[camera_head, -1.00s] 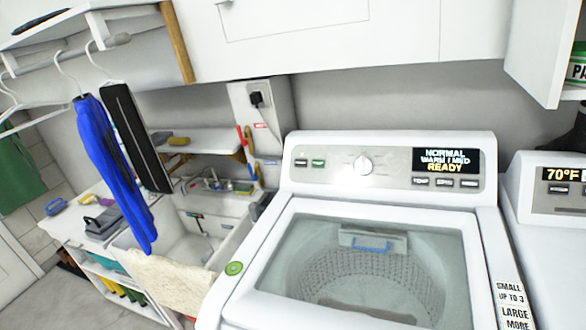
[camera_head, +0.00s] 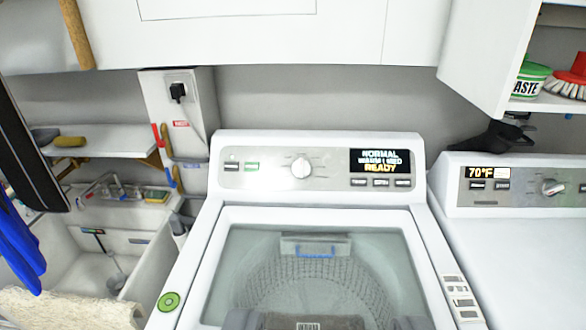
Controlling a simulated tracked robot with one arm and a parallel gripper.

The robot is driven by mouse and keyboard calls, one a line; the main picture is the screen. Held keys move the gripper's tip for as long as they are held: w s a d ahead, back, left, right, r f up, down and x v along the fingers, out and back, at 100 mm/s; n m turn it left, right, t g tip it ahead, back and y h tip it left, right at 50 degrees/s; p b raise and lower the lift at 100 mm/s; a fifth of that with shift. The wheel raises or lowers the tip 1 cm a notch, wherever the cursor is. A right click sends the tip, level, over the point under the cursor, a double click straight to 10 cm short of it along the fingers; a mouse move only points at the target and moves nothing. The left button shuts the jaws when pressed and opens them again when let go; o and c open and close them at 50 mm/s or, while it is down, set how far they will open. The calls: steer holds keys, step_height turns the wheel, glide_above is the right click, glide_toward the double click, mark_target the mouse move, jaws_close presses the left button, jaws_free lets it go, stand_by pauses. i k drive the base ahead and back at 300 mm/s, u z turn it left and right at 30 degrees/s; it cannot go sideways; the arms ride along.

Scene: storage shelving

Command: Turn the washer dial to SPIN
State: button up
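The washer (camera_head: 205,240) stands in the middle, with its clear lid shut over a perforated drum. Its round white dial (camera_head: 301,167) sits on the grey control panel, left of a black display (camera_head: 380,161) that reads NORMAL, WARM / MED, READY. The marks around the dial are too small to read. At the bottom edge, a dark grey part that looks like the top of my gripper (camera_head: 305,321) shows in front of the lid, well apart from the dial. Its fingers are not visible, so I cannot tell whether it is open or shut.
A second machine (camera_head: 515,240) with a 70°F display and its own dial stands close on the right. White cabinets (camera_head: 270,45) hang above. A sink (camera_head: 85,275) and hanging clothes (camera_head: 20,245) are at left. The space before the washer panel is clear.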

mark_target(302, 167)
steer(key=u, duration=0.1)
steer(key=i, duration=1)
steer(key=z, duration=0.1)
